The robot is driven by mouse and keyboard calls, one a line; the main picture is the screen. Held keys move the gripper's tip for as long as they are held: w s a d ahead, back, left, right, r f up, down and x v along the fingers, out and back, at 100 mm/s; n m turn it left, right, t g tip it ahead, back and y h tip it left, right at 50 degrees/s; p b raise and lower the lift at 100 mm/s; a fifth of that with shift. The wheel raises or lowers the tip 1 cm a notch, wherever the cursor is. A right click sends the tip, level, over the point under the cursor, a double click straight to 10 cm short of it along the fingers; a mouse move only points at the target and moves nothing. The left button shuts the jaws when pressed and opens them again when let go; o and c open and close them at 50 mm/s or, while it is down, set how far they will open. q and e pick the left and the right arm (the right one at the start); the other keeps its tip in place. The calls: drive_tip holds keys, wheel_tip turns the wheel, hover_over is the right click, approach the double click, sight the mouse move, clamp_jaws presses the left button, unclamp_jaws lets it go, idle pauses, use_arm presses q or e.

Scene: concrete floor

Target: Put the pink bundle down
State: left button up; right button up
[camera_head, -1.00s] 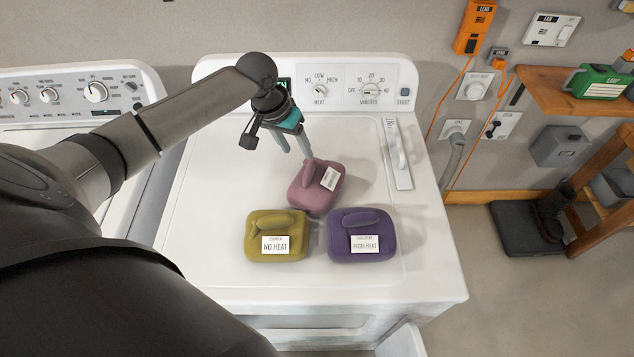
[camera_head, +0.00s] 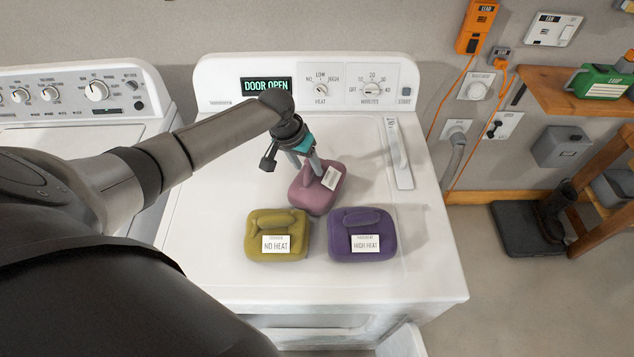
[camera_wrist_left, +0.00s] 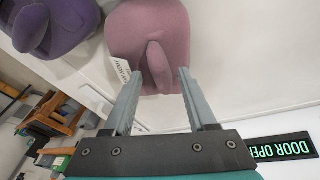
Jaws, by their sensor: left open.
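The pink bundle (camera_head: 314,193) rests on the white dryer top (camera_head: 200,230), behind the other two bundles. It has a raised handle-like fold and a white label whose text I cannot read. My left gripper (camera_head: 311,166) is over its back part, with the fingers pointing down. In the left wrist view the pink bundle (camera_wrist_left: 150,35) lies beyond the open fingers (camera_wrist_left: 160,82). Its fold (camera_wrist_left: 158,66) reaches toward the gap between the fingertips, and nothing is clamped. My right gripper is not in view.
A yellow bundle (camera_head: 276,228) labelled NO HEAT and a purple bundle (camera_head: 361,243) labelled HIGH HEAT sit in front. The control panel display (camera_head: 266,86) behind reads DOOR OPEN. The dryer top left of the bundles is clear.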

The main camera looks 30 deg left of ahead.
use_arm(q)
clamp_jaws()
idle(1.3)
